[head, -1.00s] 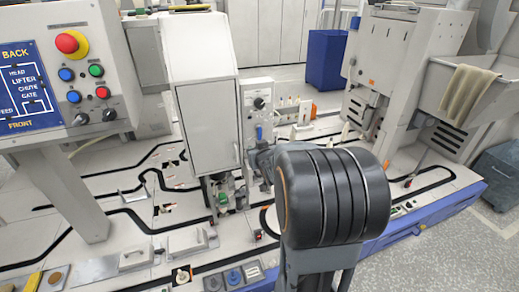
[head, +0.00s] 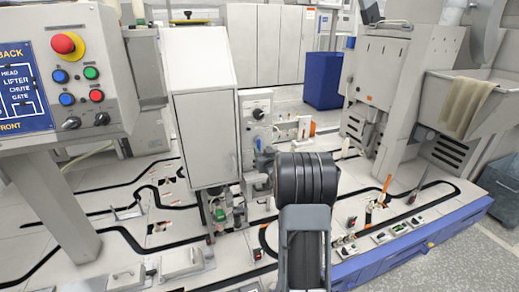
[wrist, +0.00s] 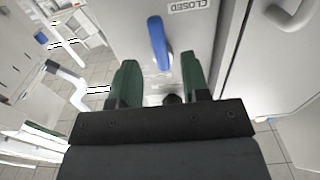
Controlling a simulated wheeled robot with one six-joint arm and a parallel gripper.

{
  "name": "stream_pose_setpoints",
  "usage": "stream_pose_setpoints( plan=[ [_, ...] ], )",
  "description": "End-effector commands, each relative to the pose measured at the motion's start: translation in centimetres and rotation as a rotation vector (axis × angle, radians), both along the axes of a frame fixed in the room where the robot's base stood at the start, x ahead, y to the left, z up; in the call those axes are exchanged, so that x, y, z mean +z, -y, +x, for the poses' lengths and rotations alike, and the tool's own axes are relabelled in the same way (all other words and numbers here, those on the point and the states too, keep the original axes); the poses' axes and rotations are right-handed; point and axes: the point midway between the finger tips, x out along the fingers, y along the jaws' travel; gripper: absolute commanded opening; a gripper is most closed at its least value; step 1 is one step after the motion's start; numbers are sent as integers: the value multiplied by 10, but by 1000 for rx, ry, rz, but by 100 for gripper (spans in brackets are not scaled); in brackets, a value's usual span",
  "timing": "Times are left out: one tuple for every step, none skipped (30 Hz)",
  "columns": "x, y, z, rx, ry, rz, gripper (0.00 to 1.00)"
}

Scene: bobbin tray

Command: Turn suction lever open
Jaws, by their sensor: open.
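The suction lever is a blue handle (wrist: 159,43) on a pale grey panel. In the wrist view it stands nearly upright, tilted slightly, just beyond my fingertips. A label reading CLOSED (wrist: 188,5) is at its upper right. My gripper (wrist: 161,78) is open, with its two green fingers apart and the lever lying ahead of the gap between them. I see no contact with the lever. In the head view the lever (head: 258,143) is small on the panel's front, and my dark arm hides most of the gripper.
A grey cabinet (head: 206,140) stands directly left of the panel. A dark knob (head: 258,114) sits above the lever. A control box with a red button (head: 68,44) is at the left. A large machine (head: 385,75) stands at the right. Black tracks cross the table.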

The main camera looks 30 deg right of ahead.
Motion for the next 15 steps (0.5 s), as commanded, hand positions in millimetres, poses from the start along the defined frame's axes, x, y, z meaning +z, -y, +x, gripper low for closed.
stream_pose_setpoints(
  plan=[
    [-1, 2, 8, 1, 0, 0, 43],
    [-1, 3, 12, 1, -1, 0, 43],
    [-1, 4, 17, 1, 0, 0, 43],
    [0, 5, 21, 1, -1, 0, 43],
    [-1, 6, 24, 1, -1, 0, 43],
    [-1, 7, 27, 1, -1, 0, 43],
    [0, 7, 30, 1, 0, 0, 43],
    [0, 8, 32, 1, 0, 1, 43],
    [0, 8, 34, 0, -1, 1, 43],
    [0, 9, 36, 0, -1, 1, 43],
    [0, 9, 37, 0, -1, 1, 43],
    [-1, 10, 38, 0, -2, 1, 43],
    [-1, 10, 38, -1, -2, 1, 43],
    [0, 10, 39, -1, -2, 1, 43],
    [0, 10, 39, -1, -1, 1, 43]
  ],
)
